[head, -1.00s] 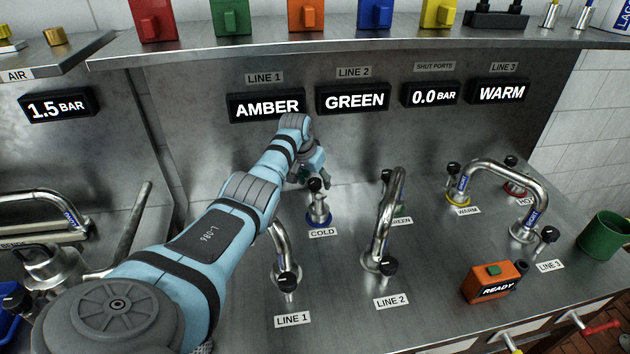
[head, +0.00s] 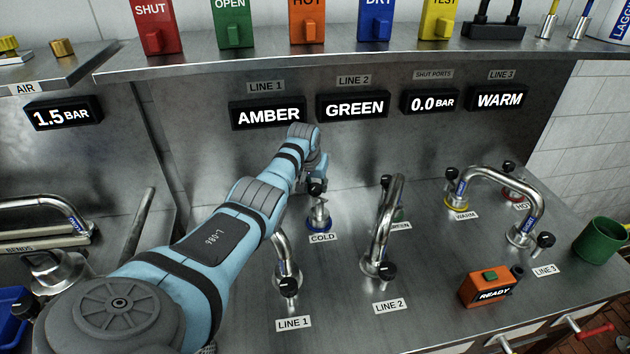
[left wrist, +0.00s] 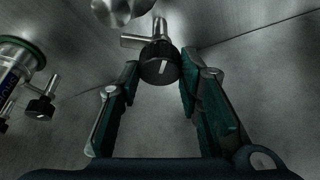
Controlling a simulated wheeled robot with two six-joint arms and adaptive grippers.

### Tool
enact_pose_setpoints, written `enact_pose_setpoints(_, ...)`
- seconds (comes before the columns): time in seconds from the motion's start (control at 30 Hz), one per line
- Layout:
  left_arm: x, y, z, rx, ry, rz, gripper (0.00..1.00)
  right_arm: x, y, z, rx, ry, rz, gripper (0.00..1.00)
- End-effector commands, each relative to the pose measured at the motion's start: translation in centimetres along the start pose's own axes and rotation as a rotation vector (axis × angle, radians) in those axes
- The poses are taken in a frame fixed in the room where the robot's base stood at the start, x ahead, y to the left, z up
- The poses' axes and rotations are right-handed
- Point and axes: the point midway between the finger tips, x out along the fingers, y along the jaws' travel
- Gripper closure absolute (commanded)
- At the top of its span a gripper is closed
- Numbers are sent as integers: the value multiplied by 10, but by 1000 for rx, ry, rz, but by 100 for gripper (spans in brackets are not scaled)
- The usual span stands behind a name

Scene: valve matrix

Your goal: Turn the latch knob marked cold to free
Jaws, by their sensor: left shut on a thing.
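The cold port (head: 319,218) is a short steel stub with a blue ring, behind the COLD label (head: 322,238). Its black latch knob (head: 317,189) stands at the top of the stub. My left gripper (head: 317,178) is at this knob, its fingers mostly hidden by the hand and knob in the head view. In the left wrist view, the teal finger pads (left wrist: 160,82) stand either side of the black knob (left wrist: 160,66), which has a white pointer line. The gripper is shut on the knob. My right gripper is out of view.
A bent pipe at LINE 1 (head: 287,262) stands in front, partly behind my left arm. The LINE 2 pipe (head: 384,225) rises to the right. A WARM-to-LINE 3 pipe (head: 497,178), an orange READY box (head: 487,288) and a green cup (head: 601,240) are further right.

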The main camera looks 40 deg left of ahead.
Motion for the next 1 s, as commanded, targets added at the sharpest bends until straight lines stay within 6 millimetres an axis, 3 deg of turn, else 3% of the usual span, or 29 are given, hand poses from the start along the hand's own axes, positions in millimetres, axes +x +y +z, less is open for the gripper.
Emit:
enact_pose_setpoints(0.1, -3, 0, -2, -87, 1, -37, 96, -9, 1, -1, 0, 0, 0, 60)
enact_pose_setpoints(0.27, -1, 1, -2, -226, 4, -93, 96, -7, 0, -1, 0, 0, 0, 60)
enact_pose_setpoints(0.7, 5, 1, 0, -548, 8, -225, 96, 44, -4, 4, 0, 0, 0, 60)
enact_pose_setpoints(1.0, 2, 0, -1, -647, 5, -267, 96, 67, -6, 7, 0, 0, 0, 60)
